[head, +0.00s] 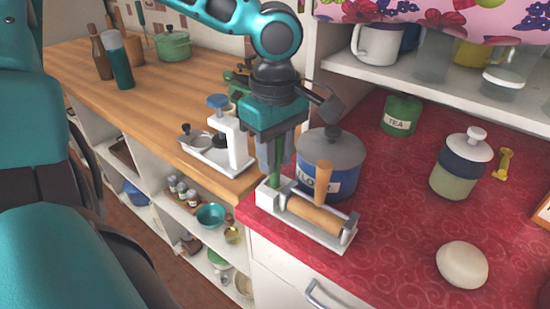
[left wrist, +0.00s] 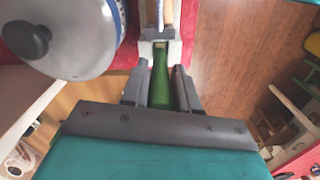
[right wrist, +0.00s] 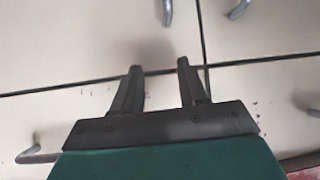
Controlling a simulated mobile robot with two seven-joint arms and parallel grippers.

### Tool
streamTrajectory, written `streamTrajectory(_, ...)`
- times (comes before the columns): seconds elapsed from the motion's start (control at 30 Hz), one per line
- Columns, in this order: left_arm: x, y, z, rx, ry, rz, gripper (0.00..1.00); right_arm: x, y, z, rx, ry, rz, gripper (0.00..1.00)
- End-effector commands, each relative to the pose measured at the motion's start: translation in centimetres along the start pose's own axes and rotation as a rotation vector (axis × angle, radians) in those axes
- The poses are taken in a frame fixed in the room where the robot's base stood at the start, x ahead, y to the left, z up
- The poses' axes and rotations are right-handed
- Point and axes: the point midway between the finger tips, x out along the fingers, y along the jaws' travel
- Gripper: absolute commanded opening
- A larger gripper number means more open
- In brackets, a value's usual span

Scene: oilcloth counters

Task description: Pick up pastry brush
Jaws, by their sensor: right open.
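The pastry brush (head: 275,172) shows as a green handle standing upright in a white and steel holder (head: 328,236) on the red counter's front corner. Its lower end is hidden in the holder. My left gripper (head: 273,155) points down from above, with its fingers on both sides of the handle, closed on it. The green handle (left wrist: 161,78) fills the space between the fingers in the left wrist view. My right gripper (right wrist: 158,75) is open and empty in front of pale cabinet fronts. The brush does not show in the right wrist view.
A wooden-handled rolling pin (head: 315,214) lies in the same holder. A grey-lidded blue canister (head: 333,160) stands close behind. A white scale-like device (head: 230,135) is to the left on the wooden counter.

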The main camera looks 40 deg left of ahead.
Motion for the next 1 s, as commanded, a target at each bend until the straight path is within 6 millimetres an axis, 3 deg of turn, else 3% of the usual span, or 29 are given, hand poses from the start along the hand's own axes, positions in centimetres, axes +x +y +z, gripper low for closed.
streamTrajectory(0.3, 0.0, 0.0, 0.0, 0.0, 0.0, 0.001, 0.0, 0.0, 0.0, 0.0, 0.0, 0.0, 0.0, 0.43)
streamTrajectory(0.73, -0.5, 0.1, 0.0, 0.0, 0.001, 0.002, 0.0, -0.1, 0.0, -0.2, -0.001, 0.001, 0.0, 0.43)
streamTrajectory(1.0, -4.1, 0.1, 0.0, -0.001, 0.001, 0.005, 0.0, -0.5, 0.0, -0.9, -0.001, 0.001, 0.0, 0.43)
